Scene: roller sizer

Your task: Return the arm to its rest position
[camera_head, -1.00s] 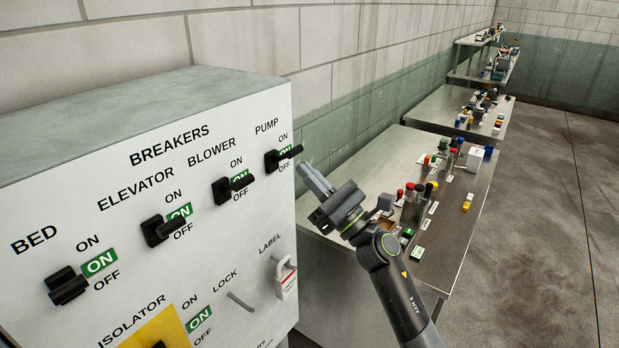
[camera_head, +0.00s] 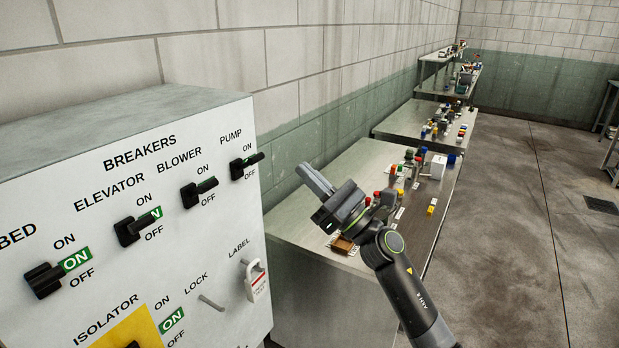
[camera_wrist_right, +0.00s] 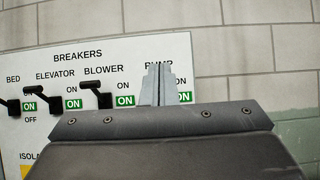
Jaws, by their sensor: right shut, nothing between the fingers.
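My right arm (camera_head: 405,285) comes in from the lower right in the head view. Its gripper (camera_head: 308,172) is shut and empty, raised to the right of the breaker panel (camera_head: 215,285) and apart from it. In the right wrist view the closed fingers (camera_wrist_right: 158,85) point up in front of the panel and partly hide the PUMP label. In the head view, the black handles of BED (camera_head: 45,278), ELEVATOR (camera_head: 130,230), BLOWER (camera_head: 198,191) and PUMP (camera_head: 245,165) show. My left gripper is not in view.
A metal bench (camera_head: 290,222) with buttons and small coloured parts stands behind my right arm. More benches (camera_head: 400,118) run along the block wall. The LOCK pin (camera_head: 211,303) and a LABEL tag (camera_head: 257,285) stick out from the panel.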

